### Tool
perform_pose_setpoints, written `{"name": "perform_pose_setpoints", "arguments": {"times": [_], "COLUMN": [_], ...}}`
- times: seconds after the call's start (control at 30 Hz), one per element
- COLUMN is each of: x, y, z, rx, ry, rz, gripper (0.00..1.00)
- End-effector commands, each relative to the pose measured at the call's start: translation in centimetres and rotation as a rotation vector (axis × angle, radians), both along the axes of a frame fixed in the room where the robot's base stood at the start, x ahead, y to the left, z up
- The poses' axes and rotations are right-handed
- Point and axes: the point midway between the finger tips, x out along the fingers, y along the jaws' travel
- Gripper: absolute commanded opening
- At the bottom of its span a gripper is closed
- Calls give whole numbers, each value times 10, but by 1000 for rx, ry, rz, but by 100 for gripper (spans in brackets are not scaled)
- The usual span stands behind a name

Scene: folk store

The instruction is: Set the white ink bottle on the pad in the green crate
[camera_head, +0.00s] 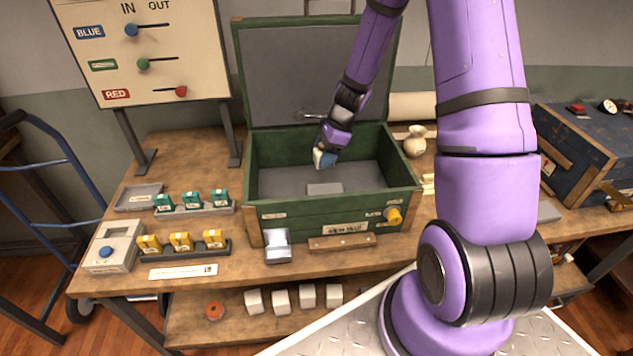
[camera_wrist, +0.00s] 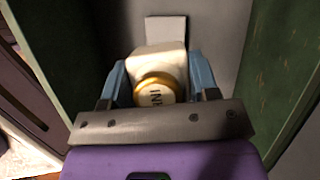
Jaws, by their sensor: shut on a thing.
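My gripper (camera_head: 325,158) reaches down inside the open green crate (camera_head: 335,211). It is shut on the white ink bottle (camera_wrist: 158,62), whose yellow-ringed cap faces the wrist camera between the blue fingers. In the head view the bottle (camera_head: 318,158) shows only as a small pale patch at the fingertips. The light grey pad (camera_head: 325,188) lies on the crate's grey floor, near its front wall. In the wrist view the pad (camera_wrist: 166,28) shows just beyond the bottle, which hides part of it. I cannot tell how high the bottle is above the floor.
The crate's raised lid (camera_head: 300,80) stands behind my forearm. Green walls flank my gripper closely in the wrist view. A cream vase (camera_head: 414,141) stands right of the crate. A blue chest (camera_head: 590,150) is far right.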

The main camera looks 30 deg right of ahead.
Motion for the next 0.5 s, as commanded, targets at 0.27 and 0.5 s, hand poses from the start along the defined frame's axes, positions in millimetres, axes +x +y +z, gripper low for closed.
{"name": "perform_pose_setpoints", "arguments": {"times": [0.27, 0.5], "x": [-12, -11], "y": [-6, -5], "z": [-17, -52], "rx": [1, 1], "ry": [1, 1], "rz": [-96, -94], "gripper": [31, 31]}}
